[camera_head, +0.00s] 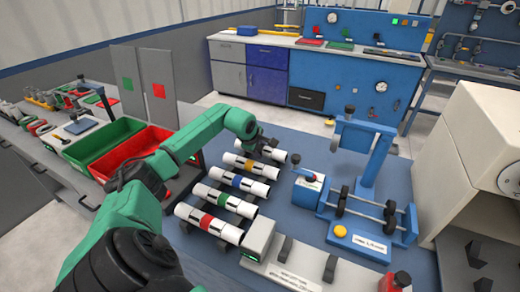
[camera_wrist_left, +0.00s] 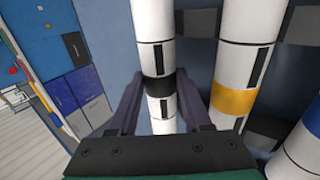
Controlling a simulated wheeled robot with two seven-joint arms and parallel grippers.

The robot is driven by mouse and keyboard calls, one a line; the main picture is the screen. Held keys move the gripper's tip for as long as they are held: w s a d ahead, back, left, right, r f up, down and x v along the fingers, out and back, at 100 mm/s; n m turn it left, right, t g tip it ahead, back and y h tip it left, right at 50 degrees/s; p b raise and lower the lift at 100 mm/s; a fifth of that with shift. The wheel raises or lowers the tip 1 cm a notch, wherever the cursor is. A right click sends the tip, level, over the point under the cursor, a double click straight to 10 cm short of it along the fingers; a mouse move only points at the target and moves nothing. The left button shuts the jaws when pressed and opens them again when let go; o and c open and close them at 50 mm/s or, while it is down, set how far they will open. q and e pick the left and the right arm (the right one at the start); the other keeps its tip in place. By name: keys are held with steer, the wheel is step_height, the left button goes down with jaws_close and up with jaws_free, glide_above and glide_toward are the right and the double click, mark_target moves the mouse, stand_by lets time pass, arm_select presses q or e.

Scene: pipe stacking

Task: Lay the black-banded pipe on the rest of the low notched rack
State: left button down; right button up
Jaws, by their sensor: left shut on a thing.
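The black-banded pipe (camera_wrist_left: 155,45) is white with a black band and runs between the fingers of my left gripper (camera_wrist_left: 158,100) in the left wrist view. In the head view my left gripper (camera_head: 258,144) is at the far end of the pipe row, shut on this pipe, whose white end (camera_head: 277,155) shows beside it. I cannot tell whether the pipe is lifted. A low grey rack (camera_head: 290,267) with dark notched supports and a label stands at the front; its supports look empty. My right gripper is not in view.
A yellow-banded pipe (camera_head: 250,168) lies beside the held pipe, then blue-banded, green-banded and red-banded (camera_head: 208,222) ones nearer. A blue roller stand (camera_head: 360,243) with a tall post is at right. Green (camera_head: 100,140) and red bins are at left.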

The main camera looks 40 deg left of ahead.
arm_select(q)
steer(key=shift+f+b, duration=0.45)
steer(key=shift+f, duration=0.05)
steer(key=shift+c, duration=1.3)
jaws_free()
steer(key=shift+r, duration=0.1)
steer(key=b+v, duration=0.5)
steer(key=v, duration=0.6)
steer(key=shift+s, duration=0.2)
steer(key=b+v, duration=0.1)
steer(key=v, duration=0.2)
steer(key=shift+r, duration=0.2)
